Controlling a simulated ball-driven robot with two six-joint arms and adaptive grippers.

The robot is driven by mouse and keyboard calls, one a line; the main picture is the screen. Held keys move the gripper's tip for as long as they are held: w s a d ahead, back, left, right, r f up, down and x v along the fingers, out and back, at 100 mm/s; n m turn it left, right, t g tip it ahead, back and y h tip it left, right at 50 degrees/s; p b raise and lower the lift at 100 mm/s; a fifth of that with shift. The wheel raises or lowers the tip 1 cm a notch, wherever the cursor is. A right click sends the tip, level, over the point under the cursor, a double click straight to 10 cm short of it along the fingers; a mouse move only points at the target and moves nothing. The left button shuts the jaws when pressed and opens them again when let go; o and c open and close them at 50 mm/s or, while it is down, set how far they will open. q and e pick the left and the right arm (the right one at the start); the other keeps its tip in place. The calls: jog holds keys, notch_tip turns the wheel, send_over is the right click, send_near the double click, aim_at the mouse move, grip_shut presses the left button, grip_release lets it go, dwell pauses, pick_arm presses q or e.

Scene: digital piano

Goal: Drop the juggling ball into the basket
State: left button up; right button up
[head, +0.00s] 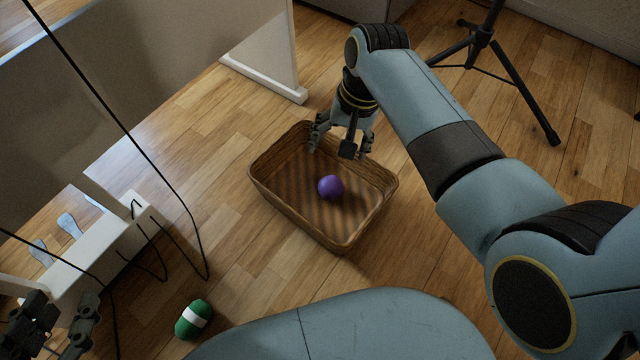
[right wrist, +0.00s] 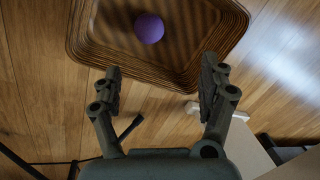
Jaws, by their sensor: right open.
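A purple ball, seemingly the juggling ball (head: 330,187), lies inside the brown woven basket (head: 282,220) on its striped bottom. The right wrist view also shows the ball (right wrist: 149,28) in the basket (right wrist: 165,75). My right gripper (head: 341,143) is open and empty over the basket's far side; its fingers (right wrist: 160,85) are apart with nothing between them, and the ball is clear of them. My left gripper (head: 62,318) is at the lower left corner, partly cut off by the picture edge; its opening is unclear.
A green rounded object with a white band (head: 194,319) lies on the wooden floor near the front. White piano pedals base (head: 100,245) with black cables stands at left. A black tripod stand (head: 484,40) is at the back right. Floor around the basket is clear.

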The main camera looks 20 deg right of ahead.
jog(key=r, duration=0.5)
jog(key=shift+s+d+r, duration=0.25)
jog(key=shift+d+r, duration=0.1)
jog(key=shift+d, duration=0.05)
